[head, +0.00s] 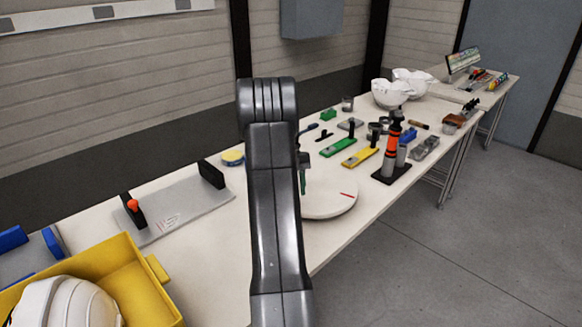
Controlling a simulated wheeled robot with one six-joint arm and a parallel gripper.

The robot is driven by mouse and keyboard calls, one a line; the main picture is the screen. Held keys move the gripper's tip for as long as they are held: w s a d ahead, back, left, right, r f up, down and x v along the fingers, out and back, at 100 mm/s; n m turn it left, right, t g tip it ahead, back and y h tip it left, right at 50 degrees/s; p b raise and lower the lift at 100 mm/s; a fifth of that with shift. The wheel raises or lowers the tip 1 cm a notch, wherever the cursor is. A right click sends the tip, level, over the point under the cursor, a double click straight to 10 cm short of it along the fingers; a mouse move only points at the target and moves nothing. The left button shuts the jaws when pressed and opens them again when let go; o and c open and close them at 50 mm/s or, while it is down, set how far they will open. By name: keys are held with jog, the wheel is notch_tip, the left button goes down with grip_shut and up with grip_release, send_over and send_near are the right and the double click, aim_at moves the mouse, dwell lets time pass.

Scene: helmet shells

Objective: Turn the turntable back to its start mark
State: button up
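The turntable (328,205) is a white round disc near the table's front edge, right of my arm. Its left part is hidden behind my arm. A short red line (348,195) is on the right side of its top. A thin upright green piece (303,181) shows against my arm's right edge, over the disc; I cannot tell whether it touches the disc. My gripper (304,160) is almost wholly hidden behind my arm; only a small dark part shows above the green piece. Its fingers and anything between them cannot be made out.
A yellow bin (128,275) with a white helmet shell (65,303) stands front left. A grey plate fixture (180,212) lies left of my arm. A black stand with an orange-and-black tool (393,140), green and yellow tools, and white shells (398,92) stand behind the turntable.

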jog(key=v, duration=1.2)
jog(key=shift+p, duration=0.35)
